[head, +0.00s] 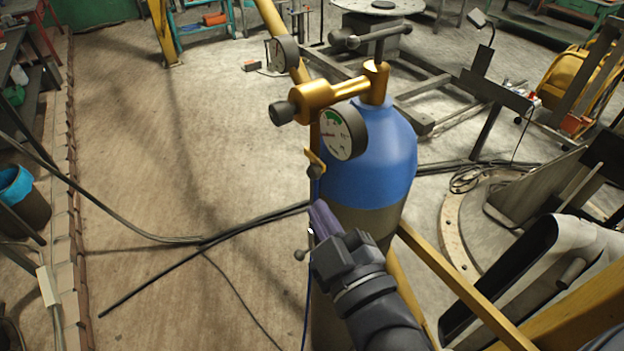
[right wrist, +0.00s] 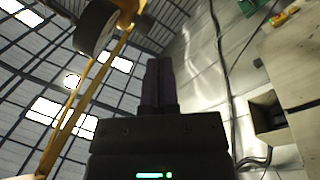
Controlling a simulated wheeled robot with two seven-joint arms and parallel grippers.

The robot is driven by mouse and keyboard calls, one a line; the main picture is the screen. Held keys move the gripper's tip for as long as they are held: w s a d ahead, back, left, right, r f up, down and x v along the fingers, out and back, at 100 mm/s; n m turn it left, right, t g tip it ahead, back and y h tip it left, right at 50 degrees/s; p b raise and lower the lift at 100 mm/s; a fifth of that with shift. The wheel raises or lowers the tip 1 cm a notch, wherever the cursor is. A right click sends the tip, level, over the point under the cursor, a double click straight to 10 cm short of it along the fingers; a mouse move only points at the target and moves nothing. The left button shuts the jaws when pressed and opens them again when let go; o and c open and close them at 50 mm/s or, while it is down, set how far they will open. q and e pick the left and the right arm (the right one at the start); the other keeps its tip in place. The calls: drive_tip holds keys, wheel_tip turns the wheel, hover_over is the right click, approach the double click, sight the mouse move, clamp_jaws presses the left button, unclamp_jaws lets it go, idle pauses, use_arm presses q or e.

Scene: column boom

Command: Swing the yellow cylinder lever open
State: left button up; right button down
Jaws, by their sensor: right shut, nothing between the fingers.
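A gas cylinder with a blue top (head: 372,165) stands upright in the middle of the head view. A brass regulator (head: 325,94) with round gauges is fixed at its top. A small yellow lever (head: 314,158) hangs below the regulator, beside the front gauge (head: 343,132). My right gripper (head: 322,216) is shut and empty, just below the lever and in front of the cylinder; a gap shows between them. In the right wrist view its fingers (right wrist: 159,85) are together, with a gauge (right wrist: 96,28) and yellow parts (right wrist: 128,8) at upper left. My left gripper is not in view.
Dark cables (head: 205,240) run across the floor to the cylinder. A yellow frame bar (head: 460,285) lies right of my right arm. A dark metal frame (head: 425,90) stands behind the cylinder. The floor left of the cylinder is largely open.

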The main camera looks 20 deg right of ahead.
drive_tip(key=w+d+f+p, duration=0.1)
drive_tip(key=w+f+p, duration=0.1)
drive_tip(key=w, duration=0.7)
drive_tip(key=shift+d+f, duration=0.2)
drive_tip(key=shift+d, duration=0.05)
drive_tip(key=shift+d, duration=0.1)
